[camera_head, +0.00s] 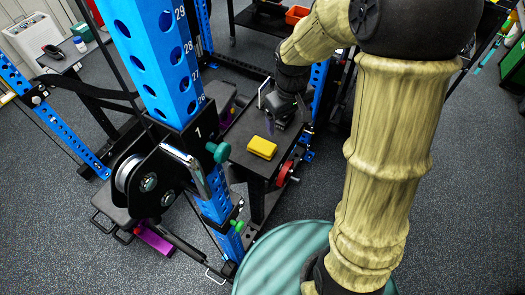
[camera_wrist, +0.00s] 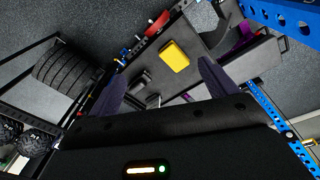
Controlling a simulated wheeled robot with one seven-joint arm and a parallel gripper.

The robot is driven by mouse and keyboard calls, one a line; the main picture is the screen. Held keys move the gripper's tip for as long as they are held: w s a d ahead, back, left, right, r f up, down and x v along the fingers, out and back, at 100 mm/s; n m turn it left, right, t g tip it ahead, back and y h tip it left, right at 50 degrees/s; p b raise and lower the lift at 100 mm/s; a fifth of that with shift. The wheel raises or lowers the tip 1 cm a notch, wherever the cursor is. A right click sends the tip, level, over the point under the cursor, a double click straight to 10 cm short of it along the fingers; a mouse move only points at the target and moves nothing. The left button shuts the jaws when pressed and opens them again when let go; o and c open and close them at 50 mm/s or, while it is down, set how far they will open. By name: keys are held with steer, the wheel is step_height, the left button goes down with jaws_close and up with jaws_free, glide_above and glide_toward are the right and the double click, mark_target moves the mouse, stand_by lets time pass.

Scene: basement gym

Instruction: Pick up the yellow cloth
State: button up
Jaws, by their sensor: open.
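The yellow cloth (camera_head: 262,147) looks like a small folded block lying on a dark flat bench top (camera_head: 240,157) in the middle of the head view. It also shows in the wrist view (camera_wrist: 174,56), ahead of my gripper and a little right of centre between the fingers. My gripper (camera_head: 284,110) is above the far part of the bench, just beyond the cloth. In the wrist view its two dark fingers (camera_wrist: 161,68) are spread wide with nothing between them. The gripper is apart from the cloth, and the cloth is fully visible.
A blue perforated rack upright (camera_head: 165,55) with a pulley stands left of the bench. Dark blocks (camera_wrist: 143,82) lie on the bench beside the cloth. A red disc (camera_head: 285,173) is at the bench's right side. A teal round surface (camera_head: 275,265) is in front. Grey floor is open at left.

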steer(key=w+a+f+n+g+h+b, duration=0.1)
steer(key=w+a+f+n+b, duration=0.2)
steer(key=w+a+f+n, duration=0.3)
steer(key=w+a+f, duration=0.1)
steer(key=w+a, duration=0.1)
steer(key=w, duration=0.2)
steer(key=shift+w+a+f+g+b, duration=0.15)
steer(key=shift+w+a+g+b, duration=0.15)
steer(key=shift+g, duration=0.1)
steer(key=shift+d, duration=0.1)
steer(key=p, duration=0.3)
glide_above(262, 145)
steer(key=a, duration=0.1)
step_height(262, 145, down, 12)
steer(key=shift+f, duration=0.1)
steer(key=shift+d+f+p, duration=0.25)
steer(key=shift+f+p, duration=0.25)
steer(key=shift+f, duration=0.8)
steer(key=shift+d+f+p, duration=0.2)
steer(key=shift+f+p, duration=0.3)
steer(key=shift+f, duration=0.75)
